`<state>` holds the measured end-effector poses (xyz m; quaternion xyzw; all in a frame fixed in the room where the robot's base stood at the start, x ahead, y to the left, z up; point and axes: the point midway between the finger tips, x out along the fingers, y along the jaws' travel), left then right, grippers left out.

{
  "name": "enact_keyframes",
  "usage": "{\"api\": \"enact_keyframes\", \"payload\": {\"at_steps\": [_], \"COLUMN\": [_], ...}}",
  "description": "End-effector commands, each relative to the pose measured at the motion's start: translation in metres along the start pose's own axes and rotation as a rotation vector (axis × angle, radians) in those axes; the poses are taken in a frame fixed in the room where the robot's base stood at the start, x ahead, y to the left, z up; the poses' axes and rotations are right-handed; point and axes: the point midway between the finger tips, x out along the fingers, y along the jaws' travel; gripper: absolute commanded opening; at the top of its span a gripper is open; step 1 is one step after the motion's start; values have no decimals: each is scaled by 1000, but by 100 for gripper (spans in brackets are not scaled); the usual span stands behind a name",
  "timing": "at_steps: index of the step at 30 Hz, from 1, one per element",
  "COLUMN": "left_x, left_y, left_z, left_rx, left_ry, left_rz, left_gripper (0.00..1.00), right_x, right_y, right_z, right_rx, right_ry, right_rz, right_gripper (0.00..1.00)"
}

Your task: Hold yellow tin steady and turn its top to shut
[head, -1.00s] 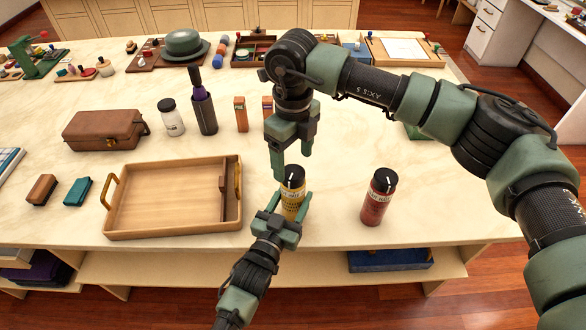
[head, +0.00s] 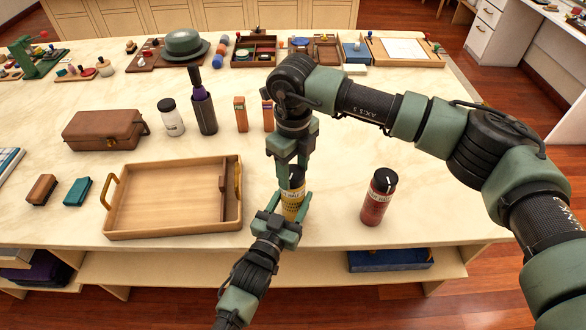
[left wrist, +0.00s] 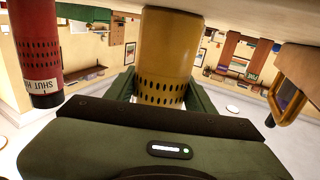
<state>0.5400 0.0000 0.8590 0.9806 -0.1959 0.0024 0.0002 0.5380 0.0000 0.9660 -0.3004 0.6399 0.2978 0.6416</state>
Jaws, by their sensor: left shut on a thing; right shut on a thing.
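The yellow tin (head: 293,209) stands upright on the table near its front edge, to the right of the wooden tray. Its black top (head: 296,183) is mostly hidden by my right gripper. My left gripper (head: 289,203) is shut on the tin's body from the front. My right gripper (head: 291,181) reaches down from above and is shut on the top. The left wrist view, which is upside down, shows the tin's yellow body (left wrist: 167,50) between my left fingers (left wrist: 162,90). How far the top is turned cannot be seen.
A red tin (head: 376,203) with a black top stands to the right. The wooden tray (head: 150,232) lies close on the left. Behind are a dark bottle (head: 205,114), a white jar (head: 172,122) and a brown case (head: 104,131). The table is clear between the two tins.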

Motion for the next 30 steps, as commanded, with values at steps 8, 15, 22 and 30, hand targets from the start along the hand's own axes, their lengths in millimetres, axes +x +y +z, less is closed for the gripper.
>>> {"api": "enact_keyframes", "payload": {"at_steps": [8, 15, 22, 30], "left_x": [-2, -2, -2, -2], "left_y": [0, 0, 0, 0], "left_z": [8, 8, 8, 7], "left_rx": [1, 1, 0, 0], "left_ry": [-18, -18, -18, -18], "left_rz": [-1, -1, -1, -1], "left_gripper": [2, 2, 2, 2], "right_x": [0, 0, 0, -1], "right_y": [2, 3, 3, 3], "right_z": [0, 1, 1, 1], "right_rx": [81, 253, 428, 579], "right_ry": [0, 0, 0, 0], "right_rz": [5, 6, 7, 8], "right_gripper": [9, 9, 9, 9]}}
